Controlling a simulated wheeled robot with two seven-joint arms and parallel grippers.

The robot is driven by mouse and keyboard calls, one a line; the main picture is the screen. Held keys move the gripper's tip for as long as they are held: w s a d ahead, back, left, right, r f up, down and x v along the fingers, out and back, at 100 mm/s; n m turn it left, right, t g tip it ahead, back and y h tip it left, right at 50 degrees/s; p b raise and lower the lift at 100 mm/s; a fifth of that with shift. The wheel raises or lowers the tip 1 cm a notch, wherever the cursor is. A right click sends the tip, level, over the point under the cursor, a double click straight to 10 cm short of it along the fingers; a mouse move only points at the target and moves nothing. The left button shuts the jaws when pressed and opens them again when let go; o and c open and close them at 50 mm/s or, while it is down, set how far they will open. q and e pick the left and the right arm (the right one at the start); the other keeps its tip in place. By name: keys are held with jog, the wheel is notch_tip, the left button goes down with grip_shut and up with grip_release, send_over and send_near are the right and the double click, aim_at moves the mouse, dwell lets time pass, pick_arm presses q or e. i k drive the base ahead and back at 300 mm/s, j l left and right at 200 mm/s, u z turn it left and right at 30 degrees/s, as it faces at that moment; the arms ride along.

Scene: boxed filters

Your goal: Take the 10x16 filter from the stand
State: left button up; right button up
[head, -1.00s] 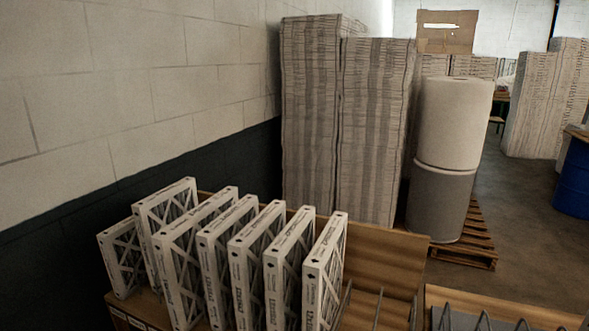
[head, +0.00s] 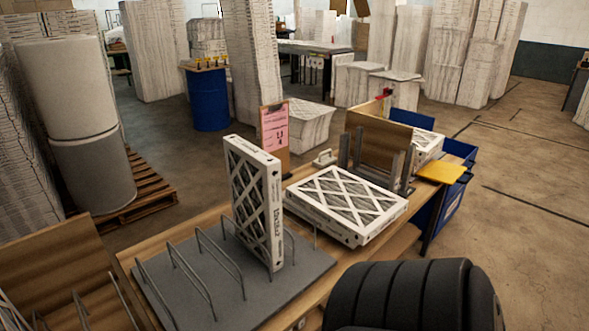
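One white-framed filter (head: 257,203) stands upright in a wire stand with a grey base (head: 228,292) on the wooden table. At the bottom left corner, part of a wooden rack (head: 42,256) shows with wires and a sliver of a white filter. Neither of my grippers is in view.
A pink sheet on a board (head: 275,128) stands behind the upright filter. A wooden rack with metal posts (head: 378,150) is behind the flat filter. A yellow pad (head: 441,172) and blue bins (head: 452,190) are at the right. Several wire slots left of the upright filter are empty.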

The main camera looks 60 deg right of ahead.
aim_at(254, 175)
jog(key=z, duration=1.65)
jog(key=k+l+z, duration=0.1)
jog(key=l+z, duration=0.2)
jog(key=l, duration=0.15)
jog(key=l+z, duration=0.25)
jog(key=l, duration=0.2)
